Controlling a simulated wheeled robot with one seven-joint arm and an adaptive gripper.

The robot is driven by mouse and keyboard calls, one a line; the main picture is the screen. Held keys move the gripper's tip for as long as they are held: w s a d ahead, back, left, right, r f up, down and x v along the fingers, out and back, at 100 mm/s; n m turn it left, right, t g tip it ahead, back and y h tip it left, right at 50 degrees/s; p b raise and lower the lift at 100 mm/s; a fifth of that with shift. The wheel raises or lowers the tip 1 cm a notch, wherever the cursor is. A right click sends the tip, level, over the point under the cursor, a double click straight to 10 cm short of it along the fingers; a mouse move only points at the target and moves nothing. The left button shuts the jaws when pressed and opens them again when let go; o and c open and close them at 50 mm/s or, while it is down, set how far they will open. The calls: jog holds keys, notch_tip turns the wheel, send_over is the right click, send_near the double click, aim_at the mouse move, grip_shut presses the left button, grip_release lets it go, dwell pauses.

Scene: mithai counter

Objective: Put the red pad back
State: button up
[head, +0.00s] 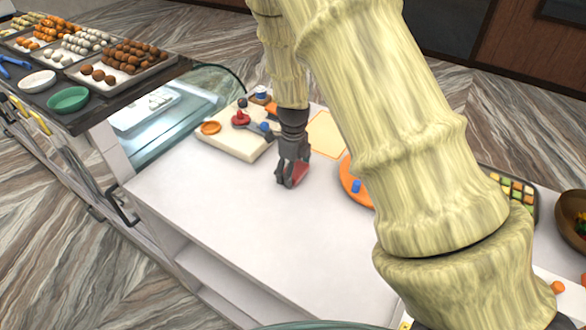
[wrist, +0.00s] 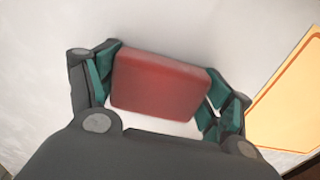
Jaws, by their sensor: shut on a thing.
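The red pad (wrist: 158,84) is a dark red block between my gripper's fingers in the wrist view. My gripper (head: 291,178) is shut on it, with a finger at each end. In the head view part of the red pad (head: 301,172) shows at the fingertips, over the white counter (head: 215,215). I cannot tell whether the pad touches the counter. The cream board (head: 225,138) lies behind and left of my gripper, with a red item (head: 240,118), an orange disc (head: 210,128) and a blue piece on it.
An orange-edged sheet (head: 327,134) lies right of my gripper, and an orange plate (head: 350,186) with a blue piece is partly hidden by my arm. A glass case (head: 170,110) and sweet trays stand left. The front counter is clear.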

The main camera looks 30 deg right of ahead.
jog(key=shift+s+f, duration=0.1)
jog(key=shift+f, duration=0.15)
jog(key=o, duration=1.1)
jog(key=shift+a, duration=0.1)
jog(key=shift+o, duration=1.1)
jog(key=shift+f, duration=0.15)
jog(key=shift+r, duration=0.25)
notch_tip(320, 180, up, 12)
jog(key=b, duration=0.3)
jog(key=shift+r, duration=0.15)
